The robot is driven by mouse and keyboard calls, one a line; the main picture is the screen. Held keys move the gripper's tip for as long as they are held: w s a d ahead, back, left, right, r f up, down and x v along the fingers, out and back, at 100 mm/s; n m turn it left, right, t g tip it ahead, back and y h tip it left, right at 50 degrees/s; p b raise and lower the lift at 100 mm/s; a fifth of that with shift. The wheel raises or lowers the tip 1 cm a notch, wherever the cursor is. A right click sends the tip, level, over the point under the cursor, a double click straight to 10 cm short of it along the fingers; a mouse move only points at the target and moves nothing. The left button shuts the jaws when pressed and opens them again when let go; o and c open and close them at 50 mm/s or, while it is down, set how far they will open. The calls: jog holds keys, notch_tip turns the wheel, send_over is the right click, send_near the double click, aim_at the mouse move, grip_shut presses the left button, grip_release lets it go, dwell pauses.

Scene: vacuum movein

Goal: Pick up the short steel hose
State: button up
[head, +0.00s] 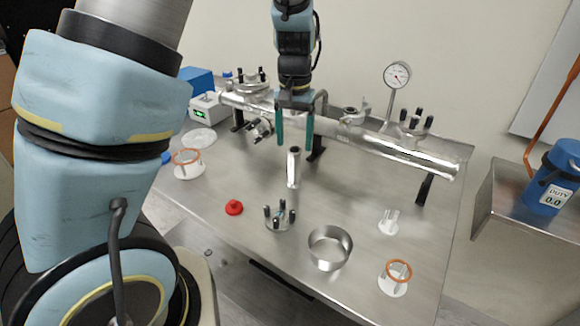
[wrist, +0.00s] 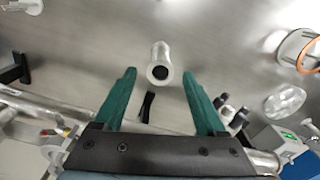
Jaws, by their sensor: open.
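The short steel hose (head: 293,170) is a small shiny tube with a dark open end, standing on the steel table in the middle of the head view. In the wrist view the hose (wrist: 160,52) shows between and just beyond the finger tips. My gripper (head: 295,145) is open, its two green fingers pointing down, with the hose's top close to the tips. In the wrist view my gripper (wrist: 159,74) has nothing clasped. Whether a finger touches the hose, I cannot tell.
A long steel pipe (head: 345,140) on black supports runs behind the gripper, with a dial gauge (head: 397,75) at its back. A red knob (head: 234,207), a black-pinned clamp (head: 280,217), a steel ring (head: 330,248) and orange-ringed holders (head: 393,285) lie in front. Bare table surrounds the hose.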

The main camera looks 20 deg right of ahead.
aim_at(294, 153)
notch_tip(294, 153, down, 5)
jog(key=shift+p, duration=0.35)
jog(key=shift+w+d+f+p, duration=0.15)
jog(key=shift+f+p, duration=0.3)
jog(key=shift+f, duration=0.85)
jog(key=shift+w+a+f+p, duration=0.1)
jog(key=shift+f+p, duration=0.3)
jog(key=shift+f, duration=0.85)
jog(key=shift+c, duration=0.4)
grip_shut()
